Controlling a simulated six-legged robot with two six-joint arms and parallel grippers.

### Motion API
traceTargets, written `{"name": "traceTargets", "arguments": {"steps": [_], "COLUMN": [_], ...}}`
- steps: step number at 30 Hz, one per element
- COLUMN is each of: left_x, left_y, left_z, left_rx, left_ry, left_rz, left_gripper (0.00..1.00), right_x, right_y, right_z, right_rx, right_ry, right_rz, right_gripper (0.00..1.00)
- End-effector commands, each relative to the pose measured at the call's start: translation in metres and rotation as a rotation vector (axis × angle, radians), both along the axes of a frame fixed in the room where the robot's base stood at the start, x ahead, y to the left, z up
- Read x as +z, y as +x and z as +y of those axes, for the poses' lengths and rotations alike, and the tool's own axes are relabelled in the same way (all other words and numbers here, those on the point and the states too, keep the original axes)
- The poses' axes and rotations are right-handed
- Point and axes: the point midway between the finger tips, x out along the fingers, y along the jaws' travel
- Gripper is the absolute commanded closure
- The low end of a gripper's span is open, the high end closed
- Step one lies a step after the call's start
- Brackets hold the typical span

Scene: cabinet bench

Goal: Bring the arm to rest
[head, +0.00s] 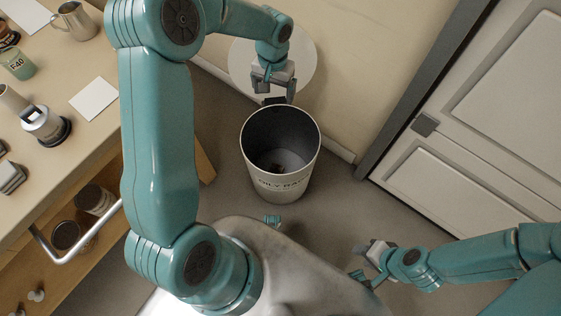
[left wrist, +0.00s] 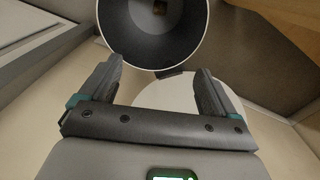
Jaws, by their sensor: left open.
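My left gripper (head: 273,88) hangs at the far rim of a pale bin (head: 283,188) with dark lettering on its front. In the left wrist view its two fingers (left wrist: 157,85) are spread apart with nothing between them. The bin (left wrist: 152,62) shows past the fingertips there, with a small brownish thing (head: 276,168) at its bottom. My right gripper (head: 365,262) is low at the right, over the floor; whether its jaws are open cannot be made out.
A bench (head: 55,165) with an open drawer (head: 50,262) of jars stands at the left. A metal pitcher (head: 75,22), a green jar (head: 18,64) and a white card (head: 93,99) are on it. A round white lid (head: 240,62) is behind the bin. A panelled door (head: 480,130) is at the right.

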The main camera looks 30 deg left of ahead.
Motion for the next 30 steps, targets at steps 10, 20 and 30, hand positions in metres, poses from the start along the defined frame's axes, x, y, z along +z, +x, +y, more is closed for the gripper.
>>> {"name": "traceTargets", "arguments": {"steps": [10,20,30], "left_x": [0.007,-0.001,-0.127], "left_y": [0.000,-0.003,-0.097], "left_z": [0.000,-0.007,-0.139], "left_rx": [0.000,-0.010,-0.074], "left_ry": [0.000,-0.017,-0.305], "left_rz": [0.001,0.002,-0.018], "left_gripper": [0.10,0.10,0.10], "right_x": [0.001,0.001,0.001], "right_y": [0.000,0.000,0.000], "right_z": [0.000,0.000,0.000], "right_rx": [0.000,0.000,0.000], "right_ry": [0.000,0.000,0.000], "right_rz": [0.000,0.000,0.000], "right_gripper": [0.60,0.60,0.60]}}
